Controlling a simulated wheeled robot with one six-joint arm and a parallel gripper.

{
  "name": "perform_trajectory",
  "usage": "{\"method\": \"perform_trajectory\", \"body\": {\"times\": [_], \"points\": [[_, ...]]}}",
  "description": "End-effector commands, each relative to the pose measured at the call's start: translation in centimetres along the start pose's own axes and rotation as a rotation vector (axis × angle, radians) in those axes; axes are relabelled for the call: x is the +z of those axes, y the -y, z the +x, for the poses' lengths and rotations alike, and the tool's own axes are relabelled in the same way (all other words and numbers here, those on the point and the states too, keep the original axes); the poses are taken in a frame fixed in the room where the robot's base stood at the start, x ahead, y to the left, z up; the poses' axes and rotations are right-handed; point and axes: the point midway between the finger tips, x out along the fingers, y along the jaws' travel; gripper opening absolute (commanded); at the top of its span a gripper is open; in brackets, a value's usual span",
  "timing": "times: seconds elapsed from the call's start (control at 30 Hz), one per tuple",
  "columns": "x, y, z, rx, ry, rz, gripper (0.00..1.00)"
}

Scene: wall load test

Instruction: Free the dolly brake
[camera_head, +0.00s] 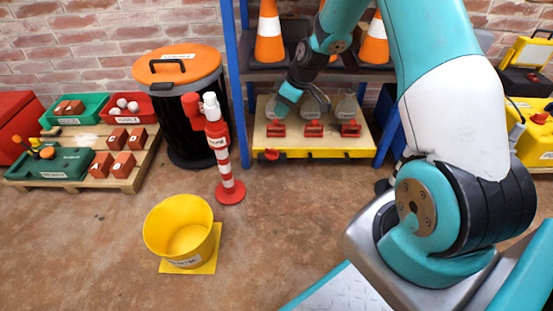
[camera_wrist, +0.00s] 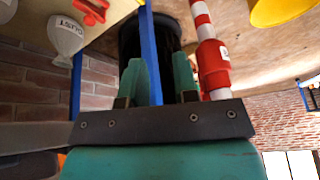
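A low wooden platform with a yellow and black front edge, which looks like the dolly (camera_head: 345,154), sits under the blue shelf. A small red piece (camera_head: 272,154) at its front left may be the brake; its setting is too small to tell. Several grey bags with red parts before them stand on the platform. One bag (camera_wrist: 65,38), lettered "DUST", shows in the wrist view. My gripper (camera_head: 279,108) hangs over the platform's left part, above the red piece. In the wrist view my gripper (camera_wrist: 158,68) has its teal fingers apart with nothing between them.
A red-and-white post (camera_head: 226,170) and a black bin with an orange lid (camera_head: 180,65) stand left of the platform. A blue shelf upright (camera_head: 233,70) is close to my gripper. A yellow bucket (camera_head: 182,232) stands in front. Open floor lies before the platform.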

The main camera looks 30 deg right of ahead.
Motion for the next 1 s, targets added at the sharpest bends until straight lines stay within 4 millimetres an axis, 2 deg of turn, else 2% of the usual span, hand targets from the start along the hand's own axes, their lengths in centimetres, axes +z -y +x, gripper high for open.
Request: {"method": "perform_trajectory", "body": {"times": [0.03,0.1,0.23,0.37,0.8,1.0], "points": [[1.9,-1.7,2.3,0.012,0.001,0.005,0.28],[3.5,-3.2,3.8,0.028,0.001,-0.001,0.28],[4.8,-4.5,5.3,0.044,0.0,-0.01,0.28],[5.1,-4.7,6.9,0.045,0.001,-0.013,0.28],[5.2,-5.0,16.9,0.044,0.002,-0.013,0.28],[5.1,-5.2,20.5,0.044,0.001,-0.012,0.28]]}}
